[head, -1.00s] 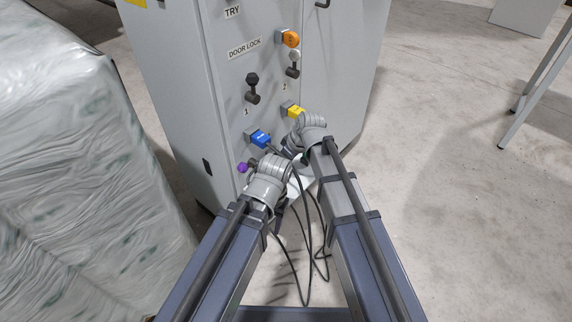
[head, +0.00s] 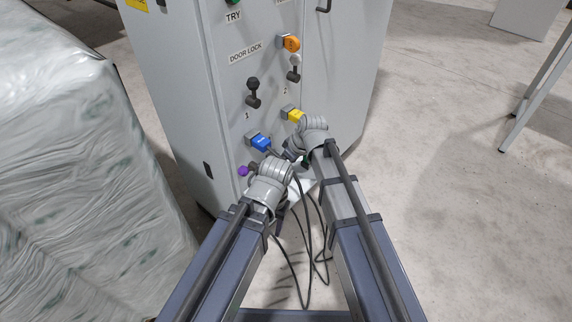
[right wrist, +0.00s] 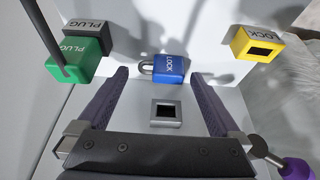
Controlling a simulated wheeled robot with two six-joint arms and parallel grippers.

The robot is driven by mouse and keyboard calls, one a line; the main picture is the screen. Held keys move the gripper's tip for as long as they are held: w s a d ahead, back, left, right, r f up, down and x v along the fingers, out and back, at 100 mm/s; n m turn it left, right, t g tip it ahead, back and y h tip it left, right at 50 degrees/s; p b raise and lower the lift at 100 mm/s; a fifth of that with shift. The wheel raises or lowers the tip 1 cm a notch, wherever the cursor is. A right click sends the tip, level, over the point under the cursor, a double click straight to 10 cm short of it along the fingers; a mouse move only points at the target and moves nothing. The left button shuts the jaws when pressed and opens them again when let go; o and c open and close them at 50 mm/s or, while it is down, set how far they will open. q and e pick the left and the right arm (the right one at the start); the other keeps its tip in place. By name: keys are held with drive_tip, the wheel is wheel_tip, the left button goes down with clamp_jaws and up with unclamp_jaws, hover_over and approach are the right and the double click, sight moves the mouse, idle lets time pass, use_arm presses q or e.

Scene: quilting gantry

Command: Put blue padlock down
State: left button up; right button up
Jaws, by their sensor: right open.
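My right gripper (right wrist: 159,73) is open, with a dark finger on each side of the padlock; I see no clear contact. A square grey fitting with a dark opening (right wrist: 167,115) lies between the fingers, nearer the palm.
A green plug (right wrist: 76,60) is left of my right gripper. Black cables hang below.

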drive_tip(key=p+v, duration=0.6)
drive_tip(key=v, duration=0.1)
drive_tip(key=shift+r, duration=0.2)
drive_tip(key=s+d+f+m+g+h, duration=0.2)
drive_tip(key=s+d+m+h, duration=0.2)
drive_tip(key=s+d+m, duration=0.85)
drive_tip(key=s+a+n+g+h, duration=0.1)
drive_tip(key=s+a+n, duration=0.5)
drive_tip(key=s, duration=0.1)
wheel_tip(320, 180, up, 32)
drive_tip(key=p, duration=3.1)
drive_tip(key=shift+a+f, duration=0.25)
drive_tip(key=shift+a, duration=0.05)
drive_tip(key=shift+s, duration=0.1)
